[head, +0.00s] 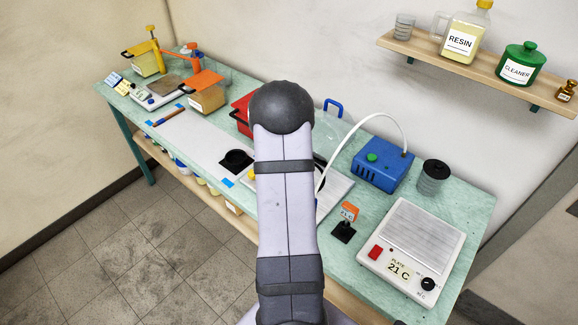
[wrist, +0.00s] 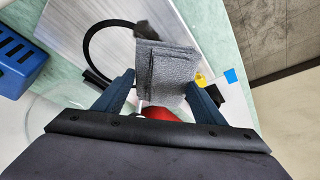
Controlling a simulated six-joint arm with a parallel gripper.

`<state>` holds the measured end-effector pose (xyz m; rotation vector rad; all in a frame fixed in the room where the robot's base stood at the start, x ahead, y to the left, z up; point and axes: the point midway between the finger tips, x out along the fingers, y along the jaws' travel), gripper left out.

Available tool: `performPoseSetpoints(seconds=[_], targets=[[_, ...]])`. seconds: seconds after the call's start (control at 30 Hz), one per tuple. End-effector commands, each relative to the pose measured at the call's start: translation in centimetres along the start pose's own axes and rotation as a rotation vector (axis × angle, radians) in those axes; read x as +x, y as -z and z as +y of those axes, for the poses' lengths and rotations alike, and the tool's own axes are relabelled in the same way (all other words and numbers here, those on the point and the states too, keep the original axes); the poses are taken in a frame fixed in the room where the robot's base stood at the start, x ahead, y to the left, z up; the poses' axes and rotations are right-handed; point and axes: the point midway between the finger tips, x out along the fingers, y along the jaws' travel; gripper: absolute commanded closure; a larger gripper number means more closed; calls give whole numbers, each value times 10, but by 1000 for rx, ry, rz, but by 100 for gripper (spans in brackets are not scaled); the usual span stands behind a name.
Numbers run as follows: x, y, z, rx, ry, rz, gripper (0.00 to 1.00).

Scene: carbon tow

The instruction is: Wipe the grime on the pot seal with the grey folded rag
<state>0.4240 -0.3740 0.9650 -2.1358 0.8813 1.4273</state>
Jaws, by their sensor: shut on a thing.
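The grey folded rag (wrist: 172,68) is between the two fingers of my gripper (wrist: 160,82) in the wrist view, and the gripper is shut on it. The rag hangs over a pale grey plate, with its layered fold facing the camera; I cannot tell whether it touches anything. A black curved band (wrist: 88,45) runs beside the rag to the left; I cannot tell whether it is the pot seal. No grime shows clearly. In the head view my arm hides the gripper and rag. A red pot (head: 241,108) shows partly behind the arm.
A clear rounded vessel (wrist: 50,112) lies left of the fingers. A blue pump box (head: 383,164) with a white hose, a dark-lidded canister (head: 432,177) and a hot plate (head: 411,252) stand on the right of the green bench. A shelf (head: 470,72) with bottles hangs above.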

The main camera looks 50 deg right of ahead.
Motion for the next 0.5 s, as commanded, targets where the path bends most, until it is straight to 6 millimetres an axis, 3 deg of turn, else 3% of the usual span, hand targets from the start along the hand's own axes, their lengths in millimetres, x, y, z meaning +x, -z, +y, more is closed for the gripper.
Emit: performPoseSetpoints(seconds=[0.5], targets=[[7,-4,0,3,-2,-1,57]])
